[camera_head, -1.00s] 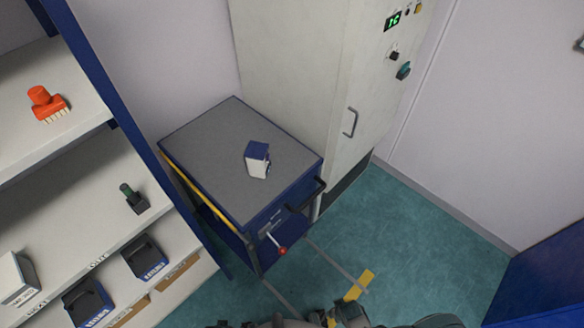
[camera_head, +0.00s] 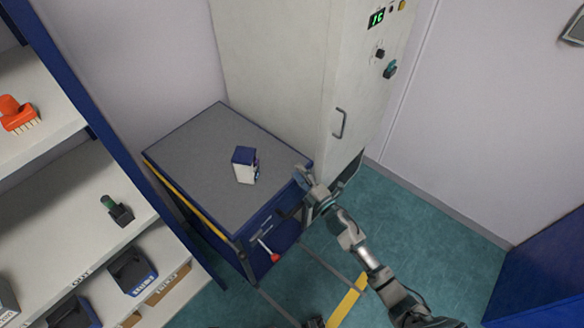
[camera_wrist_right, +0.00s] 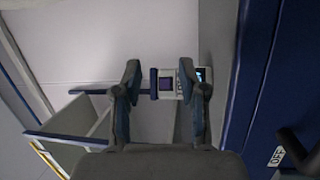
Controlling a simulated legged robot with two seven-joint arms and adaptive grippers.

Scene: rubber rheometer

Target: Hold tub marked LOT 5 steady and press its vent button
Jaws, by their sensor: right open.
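A small white box with a blue top (camera_head: 245,165) stands on the grey top of the cart. No LOT 5 marking is readable on it in the head view, and I cannot make out a vent button. My right gripper (camera_head: 306,179) is open and empty, near the cart's right front corner, apart from the box. In the right wrist view the open fingers (camera_wrist_right: 165,88) frame a small white item with a dark square (camera_wrist_right: 167,84) and a lettered face farther off. I cannot tell for sure that it is the same box.
The cart (camera_head: 190,155) has a black handle and a red-knobbed lever (camera_head: 274,257) at its front. A tall white cabinet (camera_head: 285,75) with a green display stands behind it. Shelves at left hold an orange brush (camera_head: 18,115) and blue bins (camera_head: 132,270). Most of the cart top is clear.

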